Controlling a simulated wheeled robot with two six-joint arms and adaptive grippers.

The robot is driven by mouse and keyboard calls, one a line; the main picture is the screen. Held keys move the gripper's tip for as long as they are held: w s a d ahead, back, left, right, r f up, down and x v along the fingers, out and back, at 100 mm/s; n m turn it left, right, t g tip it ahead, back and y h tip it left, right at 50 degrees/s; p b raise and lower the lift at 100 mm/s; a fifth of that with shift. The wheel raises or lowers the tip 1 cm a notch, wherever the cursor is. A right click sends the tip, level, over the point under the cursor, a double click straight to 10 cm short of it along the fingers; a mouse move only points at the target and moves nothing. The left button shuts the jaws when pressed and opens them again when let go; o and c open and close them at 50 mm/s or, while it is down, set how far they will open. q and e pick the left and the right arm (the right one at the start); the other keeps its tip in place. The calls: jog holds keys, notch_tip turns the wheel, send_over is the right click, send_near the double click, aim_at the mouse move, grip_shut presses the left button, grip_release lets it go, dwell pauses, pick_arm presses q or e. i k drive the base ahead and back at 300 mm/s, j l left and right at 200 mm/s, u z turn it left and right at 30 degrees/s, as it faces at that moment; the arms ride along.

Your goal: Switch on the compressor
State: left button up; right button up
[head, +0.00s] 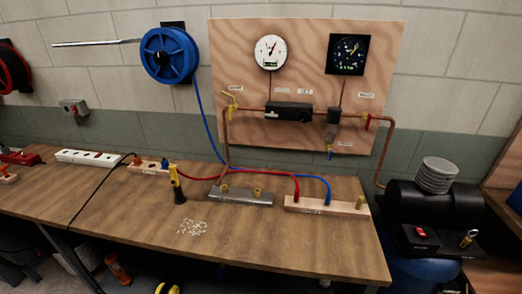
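The compressor (428,200) stands at the right, beyond the right end of the wooden bench. It has a black cylindrical body with a ribbed grey cylinder (437,175) on top, above a blue tank (420,272). A red switch (421,233) sits on a black box at the compressor's front; whether it is on or off I cannot tell. A brass-coloured fitting (468,238) is to the right of the switch. Neither of my grippers is in view.
The wooden bench (130,215) carries a white power strip (88,157), hose blocks and a yellow-black tool (177,187). A plywood panel (230,60) with gauges and copper pipe hangs behind. A blue hose reel (169,55) is on the wall. A wooden surface edge (505,170) stands right of the compressor.

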aim_at(420, 231)
jog(key=k+z, duration=0.1)
jog(key=z, duration=0.85)
jog(key=k+l+z, duration=0.1)
jog(key=z, duration=0.4)
